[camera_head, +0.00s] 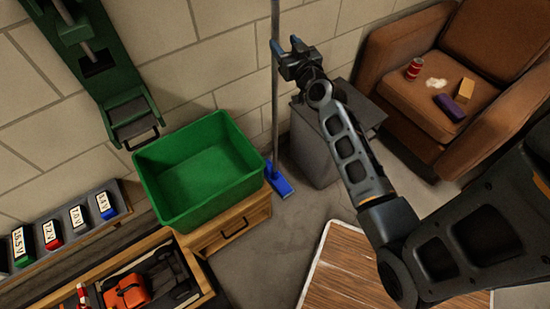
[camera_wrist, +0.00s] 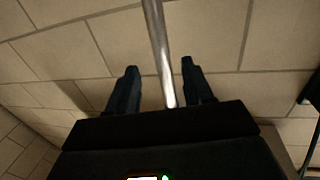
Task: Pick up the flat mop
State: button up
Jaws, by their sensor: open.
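The flat mop (camera_head: 275,100) stands upright against the block wall, with a long grey metal pole and a flat blue head (camera_head: 279,181) on the floor. My gripper (camera_head: 284,45) is high up at the pole, near the top of the head view. In the wrist view my gripper (camera_wrist: 160,80) is open, and the mop's pole (camera_wrist: 158,45) runs between its two dark fingers. There is a gap between the pole and each finger. The pole's upper end lies outside the head view.
A green bin (camera_head: 200,168) sits on a wooden drawer unit (camera_head: 232,226) left of the mop. A grey cabinet (camera_head: 316,150) stands just right of it. A brown armchair (camera_head: 400,100) holds a red can (camera_head: 414,68) and small blocks. A wooden table (camera_head: 350,270) is in front.

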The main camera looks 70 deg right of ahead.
aim_at(277, 36)
jog(key=shift+p+x, duration=0.45)
jog(key=shift+x, duration=2.7)
jog(key=shift+w+a, duration=0.1)
jog(key=shift+c, duration=0.2)
grip_shut()
